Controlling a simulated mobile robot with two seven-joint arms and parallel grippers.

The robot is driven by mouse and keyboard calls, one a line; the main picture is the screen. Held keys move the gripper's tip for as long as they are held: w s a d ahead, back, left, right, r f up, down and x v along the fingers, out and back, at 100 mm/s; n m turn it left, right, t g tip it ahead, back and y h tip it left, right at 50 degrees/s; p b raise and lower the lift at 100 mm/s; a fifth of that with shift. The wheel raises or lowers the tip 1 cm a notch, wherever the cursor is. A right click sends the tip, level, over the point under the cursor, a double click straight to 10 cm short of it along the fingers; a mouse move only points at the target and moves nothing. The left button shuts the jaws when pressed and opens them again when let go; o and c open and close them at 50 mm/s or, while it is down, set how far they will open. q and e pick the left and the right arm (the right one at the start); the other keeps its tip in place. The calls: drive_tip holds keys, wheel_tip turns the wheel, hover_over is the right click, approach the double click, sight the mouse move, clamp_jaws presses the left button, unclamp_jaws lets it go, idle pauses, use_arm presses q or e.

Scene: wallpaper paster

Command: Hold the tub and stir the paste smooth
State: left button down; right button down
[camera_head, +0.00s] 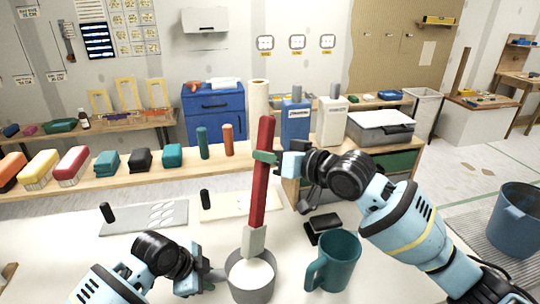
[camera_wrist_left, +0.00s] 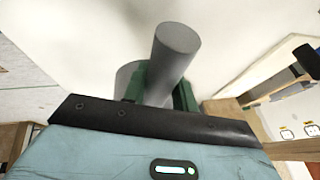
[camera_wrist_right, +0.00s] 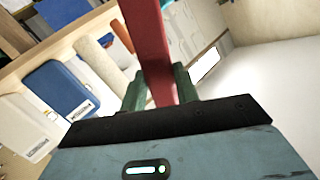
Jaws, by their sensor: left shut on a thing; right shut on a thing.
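A grey tub (camera_head: 250,292) of white paste (camera_head: 252,273) stands at the front middle of the white table. My left gripper (camera_head: 212,278) is at its left side, shut on the tub's grey handle; the grey handle (camera_wrist_left: 175,50) also shows between the fingers in the left wrist view. My right gripper (camera_head: 266,157) is shut on the long red handle of a stirrer (camera_head: 262,190), high above the tub. The stirrer stands nearly upright, slightly tilted, its grey lower end (camera_head: 253,240) over the tub's back edge. Whether its tip touches the paste is hard to tell.
A teal mug (camera_head: 338,262) stands close right of the tub, with a black block (camera_head: 323,227) behind it. A grey tray (camera_head: 145,217) and a pale board (camera_head: 235,204) lie behind. A wooden bench (camera_head: 170,181) with several brushes and bottles crosses behind the table.

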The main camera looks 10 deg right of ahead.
sight(266, 135)
use_arm(q)
drive_tip(key=shift+s+f, duration=0.2)
drive_tip(key=shift+f, duration=0.25)
use_arm(e)
drive_tip(key=shift+r, duration=2.45)
use_arm(q)
drive_tip(key=c, duration=1.3)
unclamp_jaws()
drive_tip(key=shift+o, duration=1)
drive_tip(key=shift+w+r, duration=0.1)
drive_tip(key=shift+w, duration=0.05)
use_arm(e)
drive_tip(key=shift+w, duration=0.1)
use_arm(q)
drive_tip(key=shift+o, duration=0.3)
drive_tip(key=shift+r, duration=0.15)
drive_tip(key=shift+r, duration=0.15)
drive_tip(key=v, duration=1.1)
drive_tip(key=shift+r, duration=0.35)
